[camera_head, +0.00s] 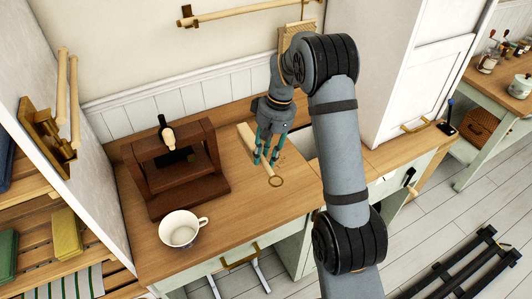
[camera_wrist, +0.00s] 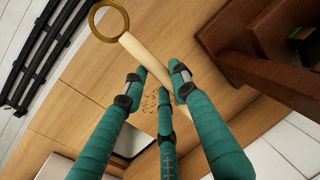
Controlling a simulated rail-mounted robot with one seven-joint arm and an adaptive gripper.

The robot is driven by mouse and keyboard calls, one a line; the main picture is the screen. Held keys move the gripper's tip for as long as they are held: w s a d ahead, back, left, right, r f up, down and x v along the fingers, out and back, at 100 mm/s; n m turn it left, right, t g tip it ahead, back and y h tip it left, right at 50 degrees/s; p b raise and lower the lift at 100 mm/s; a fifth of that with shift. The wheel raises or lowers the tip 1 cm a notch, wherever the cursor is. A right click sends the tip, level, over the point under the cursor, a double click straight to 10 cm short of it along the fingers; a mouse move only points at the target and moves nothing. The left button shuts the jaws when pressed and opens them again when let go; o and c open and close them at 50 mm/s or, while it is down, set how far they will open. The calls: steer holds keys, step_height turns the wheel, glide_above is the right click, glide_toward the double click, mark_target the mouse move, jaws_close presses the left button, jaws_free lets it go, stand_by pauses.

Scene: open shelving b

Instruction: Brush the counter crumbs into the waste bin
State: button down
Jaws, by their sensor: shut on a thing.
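My gripper (camera_head: 266,160) has teal fingers and points down over the wooden counter (camera_head: 285,200). It is shut on a pale wooden tool (camera_head: 248,135), apparently the brush, whose handle ends in a brass-coloured ring (camera_head: 277,181). In the wrist view the handle (camera_wrist: 150,62) and ring (camera_wrist: 125,20) extend beyond the fingers (camera_wrist: 160,95); the tool's other end is hidden. Small dark crumbs (camera_wrist: 149,103) lie scattered on the counter beside the fingers. A pale recess (camera_head: 306,146) in the counter lies right of the gripper, partly behind my arm; I cannot tell whether it is the waste bin.
A dark wooden frame-like stand (camera_head: 178,178) is left of the gripper, with a white mug (camera_head: 180,230) in front of it. A tall white cabinet (camera_head: 400,70) stands at the back right. The front middle of the counter is clear.

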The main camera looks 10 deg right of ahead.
steer(key=shift+s+f, duration=0.1)
steer(key=shift+f, duration=0.15)
step_height(320, 180, down, 9)
steer(key=b, duration=0.7)
steer(key=shift+b, duration=0.35)
steer(key=shift+f, duration=0.15)
steer(key=shift+w+d+p, duration=0.45)
steer(key=shift+w+d, duration=0.15)
steer(key=shift+d, duration=0.95)
steer(key=shift+w+d+p, duration=0.45)
steer(key=shift+w+d, duration=0.1)
steer(key=shift+d, duration=1.05)
steer(key=shift+w+d+p, duration=0.45)
steer(key=shift+w+d, duration=0.15)
steer(key=shift+d, duration=0.95)
steer(key=shift+d, duration=0.15)
